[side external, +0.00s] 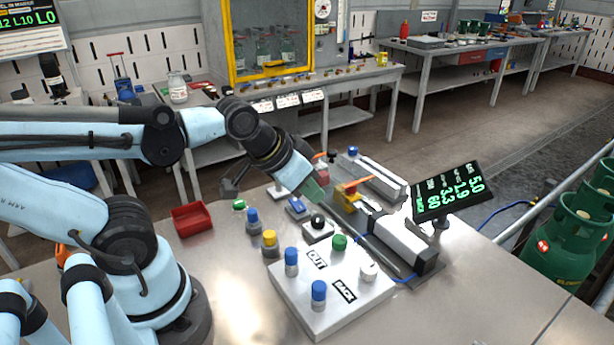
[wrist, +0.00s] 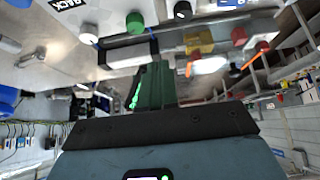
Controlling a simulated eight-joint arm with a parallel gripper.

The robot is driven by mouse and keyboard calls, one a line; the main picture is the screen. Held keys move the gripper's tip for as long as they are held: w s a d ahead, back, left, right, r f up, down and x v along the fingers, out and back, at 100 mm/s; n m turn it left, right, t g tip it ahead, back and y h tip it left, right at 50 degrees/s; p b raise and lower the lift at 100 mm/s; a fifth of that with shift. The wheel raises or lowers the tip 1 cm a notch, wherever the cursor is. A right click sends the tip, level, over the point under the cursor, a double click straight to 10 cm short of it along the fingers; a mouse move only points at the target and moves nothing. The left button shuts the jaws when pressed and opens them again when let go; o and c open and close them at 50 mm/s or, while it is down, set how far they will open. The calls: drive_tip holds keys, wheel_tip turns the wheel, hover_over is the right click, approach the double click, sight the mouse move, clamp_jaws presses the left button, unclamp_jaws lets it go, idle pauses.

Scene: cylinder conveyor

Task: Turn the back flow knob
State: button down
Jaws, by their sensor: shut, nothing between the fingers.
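A light panel (side external: 318,323) at the front of the table carries labels OUT and BACK and several blue, green and white knobs. The BACK label (side external: 344,291) lies between a blue knob (side external: 318,291) and a white knob (side external: 369,269); I cannot tell which is the back flow knob. A green knob (side external: 339,242) stands at the panel's far edge. In the wrist view the white knob (wrist: 88,33) and green knob (wrist: 135,22) show near the top. My gripper (side external: 317,194) has green fingers, shut and empty, above the table behind the panel; it also shows in the wrist view (wrist: 154,66).
A tilted display (side external: 448,192) stands right. Loose blue and yellow-topped cylinders (side external: 270,243) stand left of the panel. A red tray (side external: 191,219) lies farther left.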

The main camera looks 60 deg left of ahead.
drive_tip(key=c, duration=1.4)
unclamp_jaws()
drive_tip(key=shift+w+d+r, duration=0.1)
drive_tip(key=shift+d, duration=0.05)
drive_tip(key=shift+c, duration=0.2)
drive_tip(key=o, duration=0.6)
drive_tip(key=d+m, duration=0.1)
drive_tip(key=w+d+r+m+g, duration=0.1)
drive_tip(key=d+g, duration=0.1)
drive_tip(key=shift+w+d+r+m+h, duration=0.2)
drive_tip(key=shift+w+m+h, duration=0.1)
drive_tip(key=shift+w+m, duration=0.1)
drive_tip(key=m+g, duration=0.5)
hover_over(368, 268)
drive_tip(key=shift+f, duration=5.75)
clamp_jaws()
